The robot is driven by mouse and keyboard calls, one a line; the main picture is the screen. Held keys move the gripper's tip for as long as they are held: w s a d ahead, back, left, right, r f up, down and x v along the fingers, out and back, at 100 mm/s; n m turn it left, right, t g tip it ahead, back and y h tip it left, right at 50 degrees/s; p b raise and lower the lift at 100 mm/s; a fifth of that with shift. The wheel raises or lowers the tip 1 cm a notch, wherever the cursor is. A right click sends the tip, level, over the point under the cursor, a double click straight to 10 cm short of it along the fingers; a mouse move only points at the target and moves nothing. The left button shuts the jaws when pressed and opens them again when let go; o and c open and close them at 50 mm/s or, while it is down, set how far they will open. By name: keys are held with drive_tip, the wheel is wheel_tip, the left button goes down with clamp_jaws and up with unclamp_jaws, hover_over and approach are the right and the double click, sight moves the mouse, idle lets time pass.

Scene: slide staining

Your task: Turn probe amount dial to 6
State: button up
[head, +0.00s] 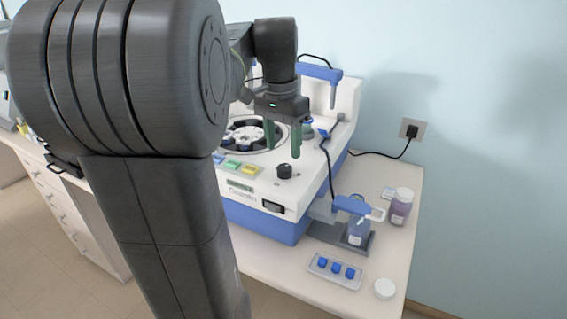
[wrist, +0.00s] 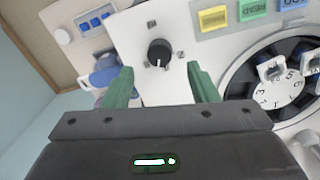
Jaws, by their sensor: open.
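The probe amount dial is a small black knob (head: 285,171) near the front right of the white machine's top in the head view. In the wrist view the black dial (wrist: 160,53) stands beyond and between the fingertips, with a pale pointer line toward the gripper. Small marks around it are too small to read. My gripper (head: 282,150) has green fingers, points down and is above the machine. In the wrist view my gripper (wrist: 162,75) is open, with a finger on each side of the dial's line and nothing between them. I cannot see any contact with the dial.
Green, yellow and blue buttons (head: 240,167) lie left of the dial. A round carousel (head: 248,135) sits behind them. A blue-topped dispenser (head: 350,205), a purple bottle (head: 401,206) and a tray with blue caps (head: 336,270) stand on the bench (head: 300,300) to the right.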

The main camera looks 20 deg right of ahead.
sight(284, 166)
drive_tip(key=shift+s+f, duration=0.15)
drive_tip(key=shift+f, duration=2.6)
drive_tip(key=c, duration=1)
drive_tip(key=shift+o, duration=0.2)
drive_tip(key=shift+d+r+m, duration=0.1)
drive_tip(key=shift+m, duration=0.2)
drive_tip(key=shift+r+m+p, duration=0.1)
drive_tip(key=shift+m+p, duration=0.85)
drive_tip(key=shift+m, duration=0.25)
drive_tip(key=shift+m+p, duration=0.9)
drive_tip(key=shift+m, duration=1.1)
